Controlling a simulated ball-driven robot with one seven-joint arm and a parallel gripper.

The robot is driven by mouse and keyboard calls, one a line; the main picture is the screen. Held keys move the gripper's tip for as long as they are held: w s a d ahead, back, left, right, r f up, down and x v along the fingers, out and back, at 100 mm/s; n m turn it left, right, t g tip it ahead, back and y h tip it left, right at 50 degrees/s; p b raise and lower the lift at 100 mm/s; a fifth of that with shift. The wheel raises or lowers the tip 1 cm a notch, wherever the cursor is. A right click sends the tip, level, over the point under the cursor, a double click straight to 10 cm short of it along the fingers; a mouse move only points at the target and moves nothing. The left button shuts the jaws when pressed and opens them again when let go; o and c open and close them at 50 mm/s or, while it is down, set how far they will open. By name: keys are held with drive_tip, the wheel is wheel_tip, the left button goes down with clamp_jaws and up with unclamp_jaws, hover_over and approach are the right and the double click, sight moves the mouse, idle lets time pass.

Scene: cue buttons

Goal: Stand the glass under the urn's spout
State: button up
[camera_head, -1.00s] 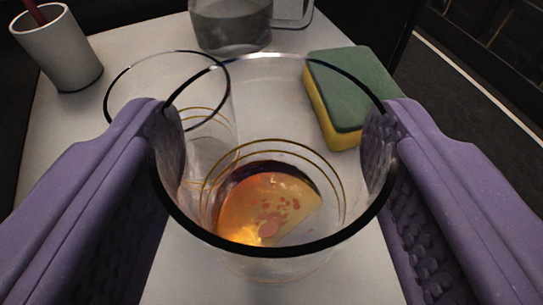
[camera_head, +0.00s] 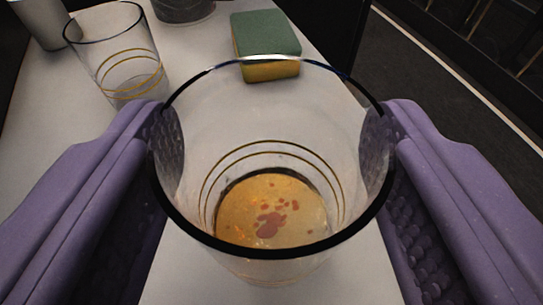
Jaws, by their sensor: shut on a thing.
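My gripper (camera_head: 270,145) is shut on a clear glass (camera_head: 270,100) with a dark rim and gold bands, one purple finger on each side. The glass looks upright, seen from above. An amber patch with reddish spots (camera_head: 268,215) shows at its bottom; I cannot tell whether it is inside the glass or seen through it. A second clear glass (camera_head: 118,52) with gold bands stands on the white surface at the upper left, apart from my gripper. I cannot make out the urn or its spout.
A green and yellow sponge (camera_head: 266,45) lies on the white surface (camera_head: 190,90) beyond the held glass. A pale cup (camera_head: 38,22) and a dark grey round vessel (camera_head: 184,8) are cut off at the top. The surface's right edge drops to a dark floor.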

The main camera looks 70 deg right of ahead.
sight(358, 231)
drive_tip(key=shift+s+a+r+p, duration=0.1)
drive_tip(key=shift+s+a+p, duration=0.3)
drive_tip(key=shift+s+p, duration=0.25)
drive_tip(key=shift+s+a+r+p, duration=0.1)
drive_tip(key=shift+s+a+p, duration=0.25)
drive_tip(key=shift+s+p, duration=0.25)
drive_tip(key=shift+f, duration=0.1)
